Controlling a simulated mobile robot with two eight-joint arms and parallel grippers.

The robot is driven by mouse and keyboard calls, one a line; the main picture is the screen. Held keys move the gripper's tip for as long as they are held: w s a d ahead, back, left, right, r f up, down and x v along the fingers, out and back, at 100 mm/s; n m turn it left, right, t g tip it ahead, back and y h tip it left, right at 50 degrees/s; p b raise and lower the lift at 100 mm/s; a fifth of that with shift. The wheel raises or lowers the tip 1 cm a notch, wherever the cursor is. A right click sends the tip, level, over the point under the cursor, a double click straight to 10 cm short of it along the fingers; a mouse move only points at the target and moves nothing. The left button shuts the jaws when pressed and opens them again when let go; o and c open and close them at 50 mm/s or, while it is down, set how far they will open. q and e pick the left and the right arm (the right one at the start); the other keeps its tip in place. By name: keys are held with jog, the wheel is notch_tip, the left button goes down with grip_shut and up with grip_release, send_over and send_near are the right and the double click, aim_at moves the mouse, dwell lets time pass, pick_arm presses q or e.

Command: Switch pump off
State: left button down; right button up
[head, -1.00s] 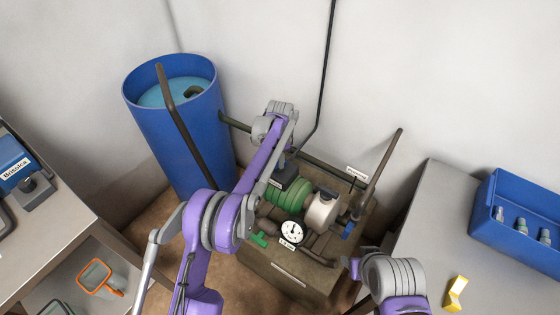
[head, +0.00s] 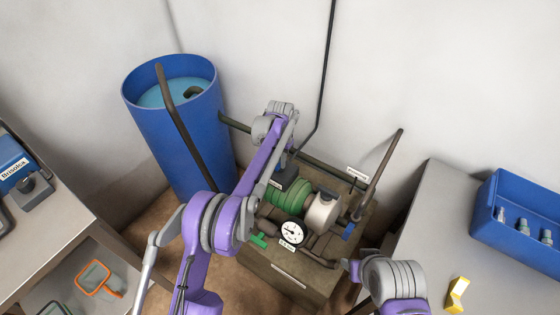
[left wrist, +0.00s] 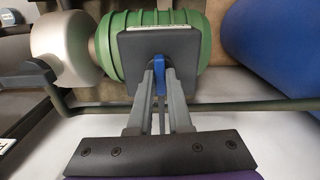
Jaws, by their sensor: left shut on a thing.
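The pump has a green ribbed motor (head: 289,194) and a pale round housing (head: 322,211), set on a brown box. A dark switch box (head: 284,179) sits on the motor. In the left wrist view, the switch box (left wrist: 150,42) carries a blue lever (left wrist: 159,76). My left gripper (left wrist: 160,80) is shut on this lever, one finger on each side. The head view does not show the lever clearly behind my left arm. My right gripper (head: 351,268) is low at the right of the pump; its jaw opening is unclear.
A round gauge (head: 290,233) and a green valve handle (head: 259,240) stand in front of the motor. A blue barrel (head: 172,125) is at the left, with dark pipes behind the pump. A bench (head: 425,230) holds a blue bin (head: 520,235) at the right.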

dwell(0.4)
pick_arm(q)
jog(key=c, duration=0.9)
grip_release()
jog(key=shift+o, duration=0.2)
notch_tip(320, 180, up, 11)
jog(key=shift+p, duration=0.35)
